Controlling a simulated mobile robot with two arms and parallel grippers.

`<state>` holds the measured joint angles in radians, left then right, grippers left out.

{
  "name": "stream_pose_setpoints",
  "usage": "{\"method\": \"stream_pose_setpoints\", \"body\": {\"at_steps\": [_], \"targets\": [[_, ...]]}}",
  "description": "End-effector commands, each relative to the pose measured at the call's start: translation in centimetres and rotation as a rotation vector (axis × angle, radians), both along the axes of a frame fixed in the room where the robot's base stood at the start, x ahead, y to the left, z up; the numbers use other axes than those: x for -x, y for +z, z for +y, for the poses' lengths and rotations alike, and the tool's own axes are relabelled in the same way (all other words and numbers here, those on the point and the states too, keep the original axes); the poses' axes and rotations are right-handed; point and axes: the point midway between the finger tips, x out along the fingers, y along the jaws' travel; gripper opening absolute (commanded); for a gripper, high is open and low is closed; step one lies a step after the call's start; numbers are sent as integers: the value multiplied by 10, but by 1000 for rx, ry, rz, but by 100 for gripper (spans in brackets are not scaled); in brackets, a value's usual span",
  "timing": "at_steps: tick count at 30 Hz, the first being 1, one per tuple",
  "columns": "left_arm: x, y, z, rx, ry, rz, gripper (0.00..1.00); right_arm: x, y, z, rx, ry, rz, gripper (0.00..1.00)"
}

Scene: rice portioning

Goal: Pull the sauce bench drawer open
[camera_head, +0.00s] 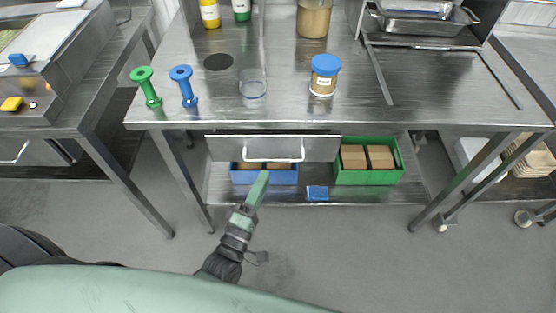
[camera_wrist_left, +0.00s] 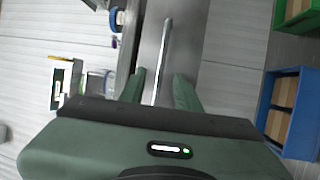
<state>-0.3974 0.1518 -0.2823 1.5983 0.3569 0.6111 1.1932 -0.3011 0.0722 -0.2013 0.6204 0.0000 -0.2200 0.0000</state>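The sauce bench drawer (camera_head: 225,148) is a grey metal front under the bench's front edge, and it looks closed. Its pale bar handle (camera_head: 291,160) is in the middle of the front. My left gripper (camera_head: 263,174) is at the handle's lower left in the head view. In the left wrist view the gripper (camera_wrist_left: 159,82) is open, with a finger on each side of the handle (camera_wrist_left: 164,50). I cannot tell whether either finger touches the bar. The drawer front (camera_wrist_left: 188,40) shows behind it. My right gripper is not in view.
On the bench (camera_head: 180,112) stand a green stand (camera_head: 148,88), a blue stand (camera_head: 184,87), a clear cup (camera_head: 253,88) and a blue-lidded jar (camera_head: 324,76). Below are a blue crate (camera_head: 265,178) and a green crate (camera_head: 368,178) of brown boxes. The floor in front is clear.

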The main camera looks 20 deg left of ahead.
Motion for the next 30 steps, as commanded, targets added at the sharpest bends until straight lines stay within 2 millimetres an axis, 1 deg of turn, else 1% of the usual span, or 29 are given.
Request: {"method": "stream_pose_setpoints", "body": {"at_steps": [1,6,12,17,24,26,27,28,30], "targets": [[-7,4,-1,0,1,-2,32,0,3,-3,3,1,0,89],[-35,8,-4,-3,1,0,32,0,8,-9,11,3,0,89],[-61,12,-8,-4,0,2,32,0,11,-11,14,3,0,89],[-69,12,-8,-7,-1,4,32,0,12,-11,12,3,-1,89],[-70,12,-9,-7,-1,4,32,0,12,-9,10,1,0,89],[-70,12,-9,-7,-1,4,16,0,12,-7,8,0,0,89],[-70,12,-9,-7,-1,4,5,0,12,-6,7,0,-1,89],[-70,12,-9,-7,-1,4,0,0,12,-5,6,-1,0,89],[-70,12,-9,-7,0,5,0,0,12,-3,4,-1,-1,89]]}}
